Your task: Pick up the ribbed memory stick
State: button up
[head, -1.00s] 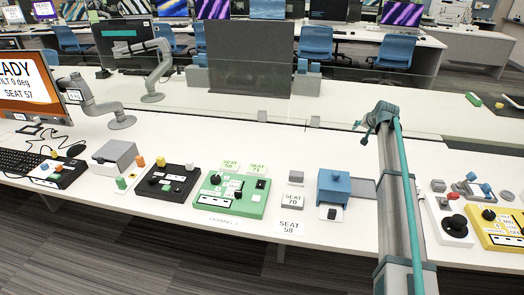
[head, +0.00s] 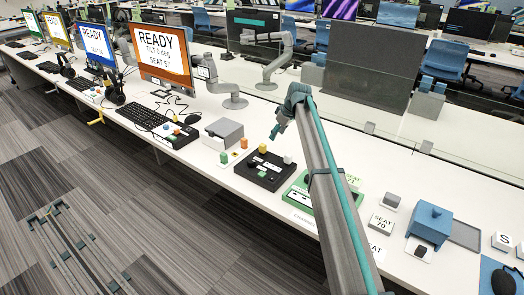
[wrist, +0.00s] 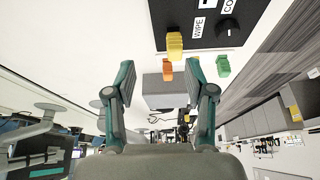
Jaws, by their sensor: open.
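A yellow stick with ridges (wrist: 174,45), which looks like the ribbed memory stick, stands at the edge of a black console (wrist: 205,30) in the wrist view. In the head view the yellow stick (head: 262,148) is on the console (head: 268,172). An orange stick (wrist: 168,72) and a green stick (wrist: 223,66) are close by, beside a grey box (wrist: 165,92). My gripper (wrist: 162,82) is open and empty, its fingers pointing toward these sticks. In the head view my gripper (head: 276,131) is above the desk near the console, apart from the sticks.
The grey box (head: 222,133) stands left of the console. A monitor (head: 162,52) and keyboard (head: 143,117) are farther left. A green console (head: 300,195) is partly behind my arm. A blue box (head: 430,220) stands to the right. A glass divider runs along the desk's back.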

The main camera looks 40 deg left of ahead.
aim_at(264, 145)
jog(key=shift+n, duration=0.3)
jog(key=a+f, duration=0.1)
jog(key=s+a+f, duration=0.1)
jog(key=f, duration=0.1)
jog(key=s+a+f+p, duration=0.1)
jog(key=a+f, duration=0.1)
jog(key=shift+s+f, duration=0.1)
jog(key=shift+p+x, duration=0.55)
jog(key=shift+x, duration=2)
jog(key=shift+s, duration=0.15)
grip_shut()
jog(key=shift+r, duration=0.25)
